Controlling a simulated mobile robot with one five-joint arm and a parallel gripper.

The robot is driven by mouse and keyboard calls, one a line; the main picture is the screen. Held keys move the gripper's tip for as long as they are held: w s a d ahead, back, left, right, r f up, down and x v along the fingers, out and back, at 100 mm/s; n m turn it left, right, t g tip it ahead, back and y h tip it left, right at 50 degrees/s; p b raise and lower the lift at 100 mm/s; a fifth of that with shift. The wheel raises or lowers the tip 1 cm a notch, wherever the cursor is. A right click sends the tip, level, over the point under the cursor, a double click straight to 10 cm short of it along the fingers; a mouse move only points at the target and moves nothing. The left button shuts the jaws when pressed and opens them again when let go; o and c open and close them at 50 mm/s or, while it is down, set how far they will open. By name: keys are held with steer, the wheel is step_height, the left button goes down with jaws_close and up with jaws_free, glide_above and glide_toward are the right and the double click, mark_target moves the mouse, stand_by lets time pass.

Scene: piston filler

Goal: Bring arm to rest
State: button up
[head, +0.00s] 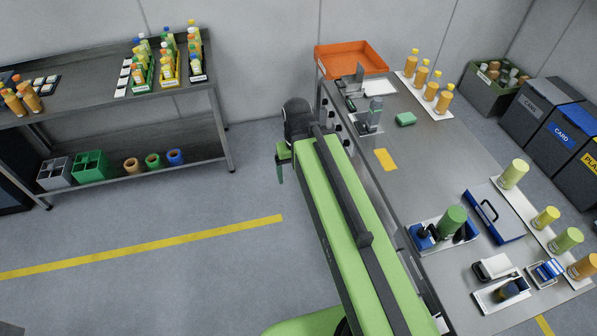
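My green arm stretches away from the bottom of the head view to a dark wrist joint beside the left edge of the steel worktable (440,150). My gripper (281,172) shows only in part as small green pieces hanging below and left of that joint, over open floor. The arm hides the rest of it, so I cannot tell whether its fingers are apart. No object shows in it.
A shelf rack (100,100) stands left. Bins (540,110) stand right. The floor (150,280) at left is clear.

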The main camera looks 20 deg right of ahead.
step_height(320, 180, down, 14)
steer(key=b, duration=1.4)
steer(key=shift+f, duration=0.25)
steer(key=shift+d+r, duration=0.1)
steer(key=shift+r, duration=0.3)
steer(key=shift+c, duration=0.4)
